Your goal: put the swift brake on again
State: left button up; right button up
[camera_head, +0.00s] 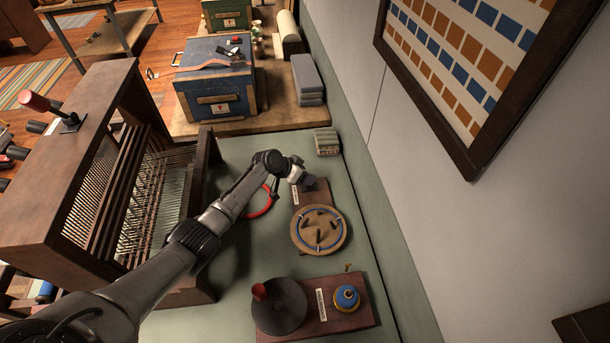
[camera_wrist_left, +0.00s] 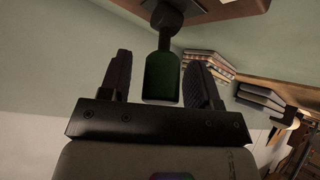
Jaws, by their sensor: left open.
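My left gripper (camera_head: 307,182) is above a small dark wooden base (camera_head: 318,197) with a pale label, on the green bench top. In the left wrist view, the open jaws (camera_wrist_left: 161,75) stand either side of a lever with a dark green handle (camera_wrist_left: 161,78). It looks like the brake lever. Gaps show between handle and fingers, and I see no grip on it. In the head view my gripper hides most of the lever, so its on or off position is unclear. My right gripper is not in view.
A round wooden disc (camera_head: 335,240) with a blue ring and pegs lies just nearer. A red ring (camera_head: 262,213) is left of the gripper. A board (camera_head: 370,318) carries a dark disc and a blue-yellow knob. The loom (camera_head: 80,110) stands left; the wall (camera_head: 400,160) is close right.

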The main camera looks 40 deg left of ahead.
pick_arm(q)
grip_shut()
dwell(0.4)
